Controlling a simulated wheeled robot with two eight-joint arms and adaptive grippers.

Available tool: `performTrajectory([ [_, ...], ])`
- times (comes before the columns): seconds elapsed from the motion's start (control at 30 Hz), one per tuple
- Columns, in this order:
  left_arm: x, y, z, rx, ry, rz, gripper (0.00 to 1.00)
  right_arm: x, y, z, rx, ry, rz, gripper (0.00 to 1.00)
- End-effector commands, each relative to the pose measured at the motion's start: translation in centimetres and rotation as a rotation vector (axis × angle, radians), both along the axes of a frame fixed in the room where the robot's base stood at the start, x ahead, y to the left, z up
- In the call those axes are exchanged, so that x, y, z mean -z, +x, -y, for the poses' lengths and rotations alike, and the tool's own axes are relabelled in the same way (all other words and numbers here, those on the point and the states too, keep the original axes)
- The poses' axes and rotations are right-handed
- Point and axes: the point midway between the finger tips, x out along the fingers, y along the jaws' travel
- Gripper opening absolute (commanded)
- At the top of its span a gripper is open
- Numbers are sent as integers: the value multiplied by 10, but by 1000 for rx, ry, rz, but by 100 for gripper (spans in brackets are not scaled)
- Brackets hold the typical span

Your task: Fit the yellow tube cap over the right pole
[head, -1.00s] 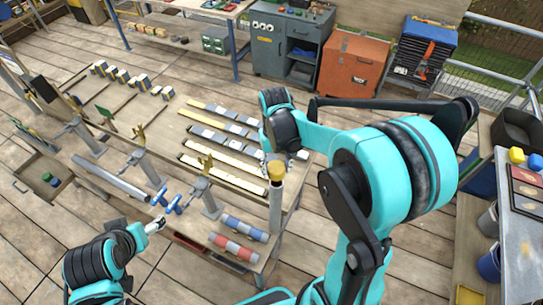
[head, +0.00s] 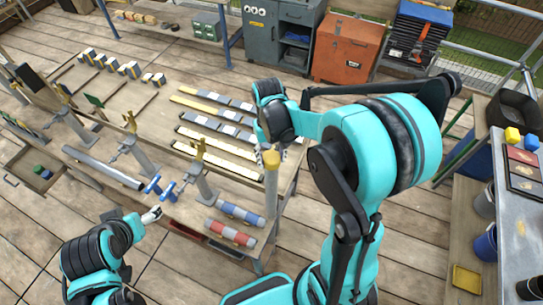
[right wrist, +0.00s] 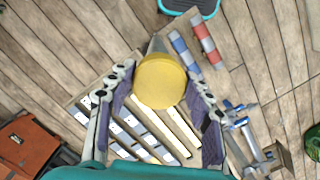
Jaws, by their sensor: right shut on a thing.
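The yellow tube cap (head: 271,160) is at the top of the upright right pole (head: 271,205), at the table's near right corner. In the right wrist view the round cap (right wrist: 160,82) fills the space between the fingers. My right gripper (head: 270,148) is shut on the cap from above. The cap lines up with the pole in the head view, but I cannot tell how far it sits over it. The pole is mostly hidden behind the cap in the right wrist view. My left gripper (head: 152,214) is off the table's near edge; its jaw state is unclear.
Red and blue striped rolls (head: 231,234) lie beside the pole. Long flat strips (head: 215,145) lie behind it. Blue-handled clamps (head: 160,188) and a grey tube (head: 103,168) are farther left. A side bench (head: 520,225) stands at right.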

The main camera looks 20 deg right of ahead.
Motion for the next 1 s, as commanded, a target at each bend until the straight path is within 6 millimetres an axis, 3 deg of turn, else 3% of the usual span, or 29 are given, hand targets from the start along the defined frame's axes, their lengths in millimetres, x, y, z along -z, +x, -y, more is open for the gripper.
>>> performTrajectory([
  [0.5, 28, 0, 0, 0, 0, 0, 75, 29, 0, 0, 0, 0, 0, 35],
  [0.97, 32, 0, 0, 0, 0, 0, 75, 34, 0, 0, 0, 0, 0, 35],
  [1.0, 32, 0, 0, 0, 0, 0, 75, 34, 0, 0, 0, 0, 0, 54],
])
